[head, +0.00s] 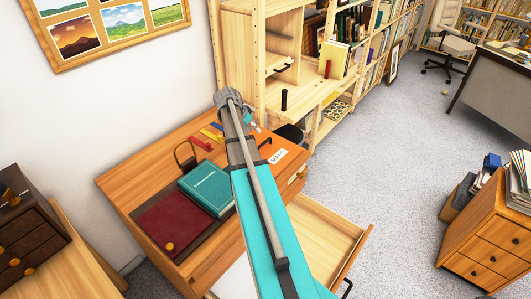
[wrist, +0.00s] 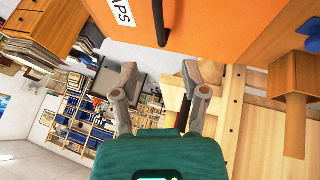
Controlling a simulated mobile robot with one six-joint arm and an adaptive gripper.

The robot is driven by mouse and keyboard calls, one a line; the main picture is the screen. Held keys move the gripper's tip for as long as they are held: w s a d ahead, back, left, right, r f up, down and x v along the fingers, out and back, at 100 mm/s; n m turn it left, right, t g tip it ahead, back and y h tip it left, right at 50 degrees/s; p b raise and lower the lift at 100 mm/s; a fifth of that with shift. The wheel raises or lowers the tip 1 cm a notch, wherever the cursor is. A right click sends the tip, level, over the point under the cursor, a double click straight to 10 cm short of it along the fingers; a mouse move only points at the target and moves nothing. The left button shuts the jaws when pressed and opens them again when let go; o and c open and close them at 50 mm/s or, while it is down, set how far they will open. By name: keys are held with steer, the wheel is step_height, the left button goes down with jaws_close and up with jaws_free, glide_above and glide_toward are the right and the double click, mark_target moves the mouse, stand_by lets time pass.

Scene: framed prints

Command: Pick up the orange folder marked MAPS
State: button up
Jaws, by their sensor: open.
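The orange folder (head: 291,149) with a white MAPS label lies on the wooden desk, just right of my arm in the head view. My arm hides part of it. In the wrist view the orange folder (wrist: 215,30) fills the top, with part of its label and a dark handle showing. My gripper (wrist: 160,75) is open and empty, its two fingers apart near the folder's edge in the wrist view. The fingers do not show clearly in the head view, and I cannot tell whether they touch the folder.
A teal book (head: 207,187) and a dark red folder (head: 172,222) lie on the desk left of my arm. An open drawer (head: 325,232) juts out at the front right. Wooden shelves (head: 240,50) stand behind.

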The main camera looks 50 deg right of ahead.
mark_target(264, 142)
steer(key=shift+b+x, duration=1.7)
steer(key=shift+x, duration=0.55)
steer(key=shift+f, duration=0.1)
steer(key=b+x, duration=0.3)
steer(key=shift+w+a+f, duration=0.1)
steer(key=shift+a+f, duration=0.05)
steer(key=shift+a, duration=0.05)
steer(key=shift+b+x, duration=0.8)
steer(key=shift+x, duration=0.25)
steer(key=shift+d, duration=0.1)
jaws_close()
